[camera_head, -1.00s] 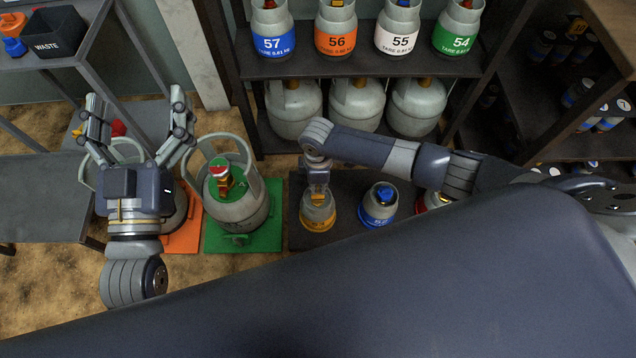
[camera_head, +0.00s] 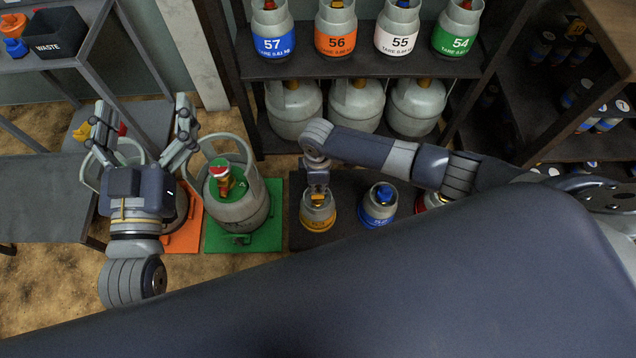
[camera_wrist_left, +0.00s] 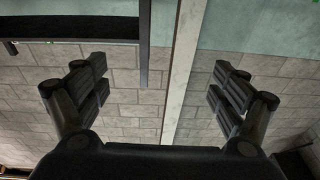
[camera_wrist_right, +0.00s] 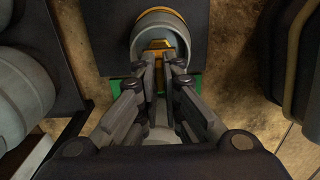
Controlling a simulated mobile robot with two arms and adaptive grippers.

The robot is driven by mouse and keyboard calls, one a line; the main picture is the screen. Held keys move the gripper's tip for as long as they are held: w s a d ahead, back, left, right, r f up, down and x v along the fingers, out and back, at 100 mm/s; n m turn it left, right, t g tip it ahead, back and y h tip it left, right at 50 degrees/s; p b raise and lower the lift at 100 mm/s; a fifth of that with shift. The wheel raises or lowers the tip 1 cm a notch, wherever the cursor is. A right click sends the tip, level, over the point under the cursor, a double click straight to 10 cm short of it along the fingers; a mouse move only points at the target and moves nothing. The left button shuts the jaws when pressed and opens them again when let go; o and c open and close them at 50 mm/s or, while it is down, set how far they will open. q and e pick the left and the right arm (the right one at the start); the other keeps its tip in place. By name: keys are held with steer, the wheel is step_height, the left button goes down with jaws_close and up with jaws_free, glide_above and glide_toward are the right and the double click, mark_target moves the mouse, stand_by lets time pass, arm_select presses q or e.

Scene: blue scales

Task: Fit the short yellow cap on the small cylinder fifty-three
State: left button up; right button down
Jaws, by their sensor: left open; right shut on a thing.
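A small grey cylinder with a yellow band (camera_head: 318,222) stands on the dark platform in the head view; its number is too small to read. My right gripper (camera_head: 318,191) points down into its open top collar. In the right wrist view the fingers of my right gripper (camera_wrist_right: 164,62) are close together on a yellow piece, the short yellow cap (camera_wrist_right: 157,45), inside the collar of the cylinder (camera_wrist_right: 178,18). The fingers hide whether the cap is seated. My left gripper (camera_head: 142,104) is open and empty, raised at the left; its spread fingers also show in the left wrist view (camera_wrist_left: 160,85).
A blue-banded cylinder (camera_head: 379,213) stands right of the yellow-banded one. A large cylinder (camera_head: 243,210) on a green mat (camera_head: 272,238) stands to its left. A shelf (camera_head: 345,68) with numbered cylinders is behind. A waste bin (camera_head: 55,45) is at upper left.

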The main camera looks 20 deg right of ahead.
arm_select(q)
steer(key=shift+f, duration=0.35)
steer(key=shift+w+f+g, duration=0.1)
steer(key=shift+f+g, duration=0.05)
steer(key=shift+g, duration=0.15)
arm_select(e)
steer(key=shift+f, duration=0.15)
arm_select(q)
steer(key=shift+r+t, duration=0.5)
steer(key=shift+r, duration=0.25)
arm_select(e)
steer(key=shift+f, duration=0.25)
arm_select(q)
steer(key=shift+s+r, duration=0.2)
steer(key=shift+r, duration=0.1)
arm_select(e)
steer(key=shift+f, duration=0.1)
arm_select(q)
steer(key=shift+s+d+r+t+h+b, duration=0.15)
steer(key=shift+r+t+h+b, duration=0.15)
steer(key=shift+r, duration=0.25)
steer(key=shift+s+r+t+h+b, duration=0.1)
steer(key=shift+r+t+h, duration=0.1)
steer(key=shift+r+t, duration=0.25)
arm_select(e)
steer(key=shift+f, duration=0.4)
